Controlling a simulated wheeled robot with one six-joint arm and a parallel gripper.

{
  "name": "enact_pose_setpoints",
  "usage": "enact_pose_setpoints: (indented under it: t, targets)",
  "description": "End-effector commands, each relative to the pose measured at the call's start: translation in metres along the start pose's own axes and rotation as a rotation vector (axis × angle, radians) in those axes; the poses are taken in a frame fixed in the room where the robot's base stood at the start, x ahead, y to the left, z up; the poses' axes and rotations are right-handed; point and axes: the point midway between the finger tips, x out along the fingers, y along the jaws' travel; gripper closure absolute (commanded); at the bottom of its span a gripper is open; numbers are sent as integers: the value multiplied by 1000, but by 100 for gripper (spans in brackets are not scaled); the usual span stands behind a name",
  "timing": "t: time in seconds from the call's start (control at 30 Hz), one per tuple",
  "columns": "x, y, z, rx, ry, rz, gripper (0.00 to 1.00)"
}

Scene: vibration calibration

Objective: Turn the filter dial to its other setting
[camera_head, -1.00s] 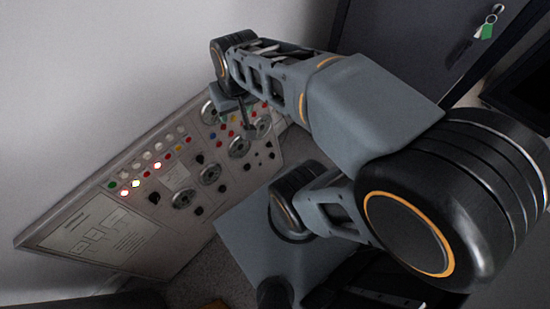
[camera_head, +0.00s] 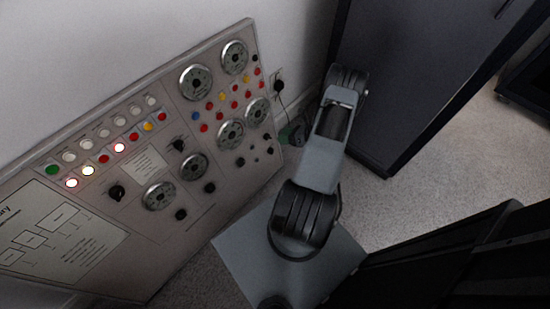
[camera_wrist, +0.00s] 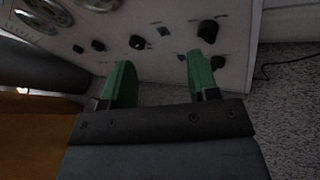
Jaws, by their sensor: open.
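The panel (camera_head: 225,200) carries several black knobs. A larger black knob (camera_head: 117,193) sits on its left part in the head view. Smaller ones sit lower, including one knob (camera_head: 181,215) below the round grey dials. The labels are too small to read, so I cannot tell which one is the filter dial. In the wrist view my gripper (camera_wrist: 160,72) is open and empty, its green fingers apart and pointing at the panel's edge region. A larger black knob (camera_wrist: 207,32) shows just above the right finger. My gripper is not clearly seen in the head view.
Round grey dials (camera_head: 195,82), coloured buttons and lit red and white lamps (camera_head: 119,148) cover the panel. A dark cabinet (camera_head: 385,90) stands to the right. A socket with a cable (camera_head: 278,86) is beside the panel. Carpet (camera_head: 415,195) is open on the right.

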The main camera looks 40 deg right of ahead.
Motion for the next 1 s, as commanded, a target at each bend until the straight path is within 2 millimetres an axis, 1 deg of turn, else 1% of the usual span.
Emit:
enact_pose_setpoints:
  t: [0.03,0.07,0.1,0.2,0.3,0.33,0.43,0.57,0.67,1.0]
  targets:
    - [2,-18,-41,96,-53,-46,45]
    - [1,-26,-56,144,-84,-74,45]
    - [0,-34,-76,206,-121,-107,45]
    - [-2,-49,-115,328,-202,-173,45]
    - [-3,-57,-143,411,-258,-221,45]
    - [-3,-58,-149,429,-270,-231,45]
    - [-2,-62,-161,467,-298,-252,45]
    - [8,-67,-163,482,-308,-259,45]
    - [23,-71,-160,482,-307,-258,45]
    - [83,-92,-146,478,-305,-258,45]
